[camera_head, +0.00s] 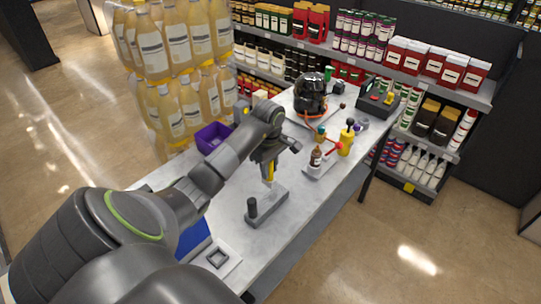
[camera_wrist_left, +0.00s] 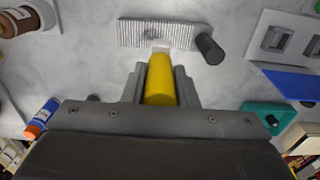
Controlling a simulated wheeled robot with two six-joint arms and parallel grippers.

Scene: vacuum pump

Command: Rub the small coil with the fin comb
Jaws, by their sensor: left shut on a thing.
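The small coil shows in the wrist view as a ribbed grey metal block (camera_wrist_left: 140,34) with a black cylinder (camera_wrist_left: 209,48) at its right end. In the head view the coil (camera_head: 270,208) lies on the table in front of my left gripper. My left gripper (camera_head: 268,165) is shut on the yellow handle of the fin comb, which points down. In the wrist view the fin comb (camera_wrist_left: 160,82) sits between the fingers, and its pale tip overlaps the coil's near edge. I cannot tell whether the tip touches the fins. My right gripper is not in view.
A purple bin (camera_head: 211,139) stands beyond my left arm. The table right of the coil is clear.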

